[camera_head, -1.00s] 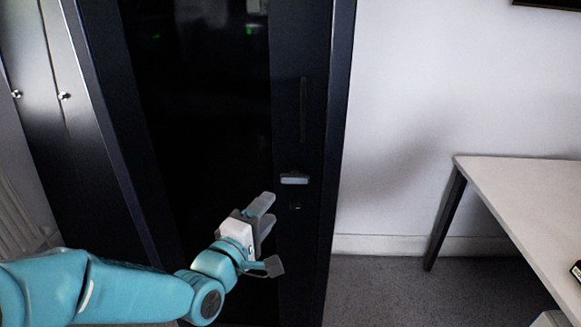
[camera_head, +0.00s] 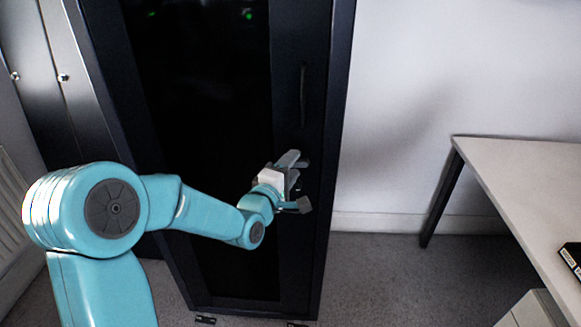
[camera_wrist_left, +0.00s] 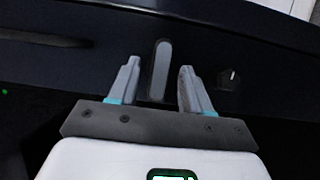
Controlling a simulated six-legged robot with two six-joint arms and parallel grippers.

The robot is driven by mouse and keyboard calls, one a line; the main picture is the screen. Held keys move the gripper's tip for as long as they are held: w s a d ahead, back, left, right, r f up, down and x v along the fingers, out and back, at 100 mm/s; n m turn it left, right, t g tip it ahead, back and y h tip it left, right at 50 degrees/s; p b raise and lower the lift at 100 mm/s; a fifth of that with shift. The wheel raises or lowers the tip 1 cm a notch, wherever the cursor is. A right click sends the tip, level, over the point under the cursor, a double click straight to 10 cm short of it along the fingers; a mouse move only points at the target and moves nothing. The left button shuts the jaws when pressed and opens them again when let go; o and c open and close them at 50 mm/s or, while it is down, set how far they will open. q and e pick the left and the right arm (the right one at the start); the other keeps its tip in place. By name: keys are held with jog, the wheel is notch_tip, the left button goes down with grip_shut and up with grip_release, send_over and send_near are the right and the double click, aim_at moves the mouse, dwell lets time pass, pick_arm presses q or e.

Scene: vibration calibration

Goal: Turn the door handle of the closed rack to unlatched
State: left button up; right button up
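The closed rack (camera_head: 318,130) is a tall black cabinet with a dark glass door. Its door handle (camera_wrist_left: 160,70) is a small grey lever bar on the door frame. In the head view the handle is mostly hidden behind my left gripper (camera_head: 292,166). In the left wrist view, my left gripper (camera_wrist_left: 159,75) is open, with one finger on each side of the handle. I see dark gaps between the fingers and the handle; whether either finger touches it I cannot tell. My right gripper is not in view.
A long vertical dark strip (camera_head: 303,95) runs on the door frame above the handle. A small lock-like knob (camera_wrist_left: 228,79) sits beside the handle. A white table (camera_head: 520,175) stands at right, with grey floor (camera_head: 385,280) between. Grey cabinets (camera_head: 62,110) stand at left.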

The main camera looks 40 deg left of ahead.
pick_arm(q)
grip_shut()
jog(key=shift+m, duration=0.4)
jog(key=shift+w+d+r+m+g+y+p, duration=0.15)
jog(key=shift+m+g+y+p, duration=0.75)
jog(key=shift+m+p, duration=1.25)
jog(key=shift+w+d+r+m+g+y+p, duration=0.1)
jog(key=shift+r+m+g+y+p, duration=0.3)
jog(key=shift+m+g+p, duration=1.25)
jog(key=shift+w+d+r+m+g+y+p, duration=0.15)
jog(key=shift+m+g+y+p, duration=0.6)
jog(key=shift+m+p, duration=1.85)
jog(key=shift+s+f, duration=0.1)
jog(key=shift+f, duration=0.05)
